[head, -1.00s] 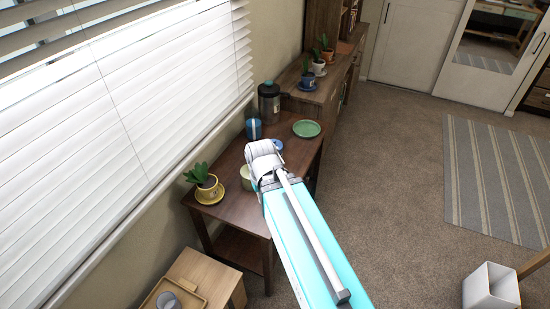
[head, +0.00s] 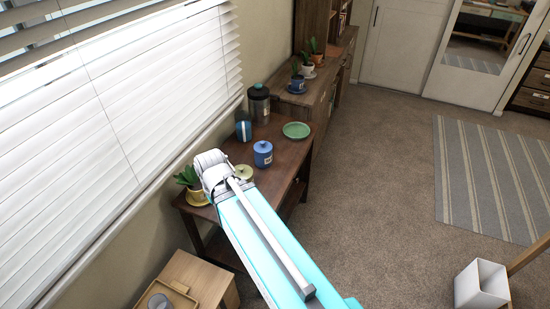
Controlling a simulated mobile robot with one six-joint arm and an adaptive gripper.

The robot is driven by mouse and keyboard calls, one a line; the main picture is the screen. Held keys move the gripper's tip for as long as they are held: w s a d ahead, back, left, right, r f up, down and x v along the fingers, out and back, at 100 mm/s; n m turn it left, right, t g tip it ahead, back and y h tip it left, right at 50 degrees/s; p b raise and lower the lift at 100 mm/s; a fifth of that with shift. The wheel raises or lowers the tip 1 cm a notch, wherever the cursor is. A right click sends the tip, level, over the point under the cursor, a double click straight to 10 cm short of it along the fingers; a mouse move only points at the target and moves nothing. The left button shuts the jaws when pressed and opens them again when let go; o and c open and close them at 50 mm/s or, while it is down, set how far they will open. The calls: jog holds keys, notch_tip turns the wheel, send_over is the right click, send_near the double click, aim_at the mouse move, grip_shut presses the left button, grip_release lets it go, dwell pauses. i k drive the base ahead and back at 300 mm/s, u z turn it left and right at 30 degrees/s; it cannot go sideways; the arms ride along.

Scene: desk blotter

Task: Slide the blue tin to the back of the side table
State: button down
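A blue lidded tin (head: 263,154) with a pale label stands upright on the dark wooden side table (head: 288,160), near its middle. My arm reaches over the near left part of the table. The white joint at its visible end is left of the tin and apart from it in the picture. My gripper's fingers do not show; the arm hides what is beneath it.
A darker blue cup-like container (head: 243,127), a dark jar (head: 259,103) and a green plate (head: 296,130) stand farther back. A pale green container (head: 244,173) and a potted plant (head: 190,180) are near my arm. Blinds (head: 120,100) line the left.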

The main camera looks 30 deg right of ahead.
aim_at(263, 155)
jog(key=z, duration=0.05)
jog(key=k, duration=0.9)
jog(key=z, duration=0.6)
jog(key=i, duration=1)
jog(key=z, duration=0.05)
